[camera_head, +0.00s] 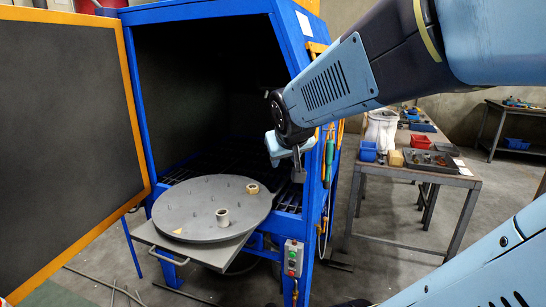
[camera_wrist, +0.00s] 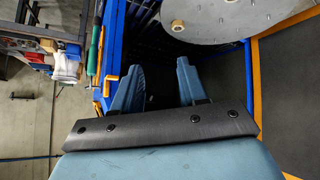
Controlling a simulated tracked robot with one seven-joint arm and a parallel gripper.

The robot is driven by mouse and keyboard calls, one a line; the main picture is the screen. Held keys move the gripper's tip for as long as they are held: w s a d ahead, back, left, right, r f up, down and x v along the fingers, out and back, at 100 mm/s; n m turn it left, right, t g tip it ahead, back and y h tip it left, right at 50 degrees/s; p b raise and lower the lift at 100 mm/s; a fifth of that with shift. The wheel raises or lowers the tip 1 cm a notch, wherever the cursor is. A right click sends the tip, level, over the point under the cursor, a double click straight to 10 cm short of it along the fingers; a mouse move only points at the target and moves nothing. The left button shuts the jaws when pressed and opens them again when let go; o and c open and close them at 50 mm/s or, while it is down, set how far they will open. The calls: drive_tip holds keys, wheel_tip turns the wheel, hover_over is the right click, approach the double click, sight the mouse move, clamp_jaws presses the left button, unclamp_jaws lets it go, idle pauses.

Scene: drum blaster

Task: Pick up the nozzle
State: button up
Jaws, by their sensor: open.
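Two small parts stand on the round grey turntable (camera_head: 195,195): a pale hollow cylinder (camera_head: 223,217) near the front and a short tan ring-like part (camera_head: 252,189) at the right. I cannot tell for sure which one is the nozzle. The tan part also shows in the wrist view (camera_wrist: 178,25), near the disc's rim. My gripper (camera_head: 288,156) hangs above and to the right of the turntable, by the cabinet's opening. In the wrist view its two blue fingers (camera_wrist: 157,68) are apart with nothing between them. It touches neither part.
The blue blasting cabinet (camera_head: 310,190) has its door (camera_head: 65,130) swung open at the left. Thin pegs stick up from the turntable. A green-handled tool (camera_head: 329,160) hangs on the cabinet's right post. A workbench (camera_head: 440,178) with bins and trays stands at the right.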

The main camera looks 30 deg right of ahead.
drive_tip(key=w+d+t+h, duration=0.2)
drive_tip(key=w+d, duration=0.4)
drive_tip(key=d, duration=0.4)
drive_tip(key=n+t+y, duration=0.1)
drive_tip(key=t+y, duration=0.3)
drive_tip(key=t, duration=0.4)
approach(331, 155)
drive_tip(key=w, duration=0.3)
drive_tip(key=w+d+r, duration=0.1)
drive_tip(key=shift+w, duration=0.3)
drive_tip(key=shift+w+f, duration=0.15)
drive_tip(key=shift+w, duration=1.15)
drive_tip(key=shift+w+f, duration=0.1)
drive_tip(key=shift+w, duration=1.25)
drive_tip(key=shift+c, duration=0.3)
clamp_jaws()
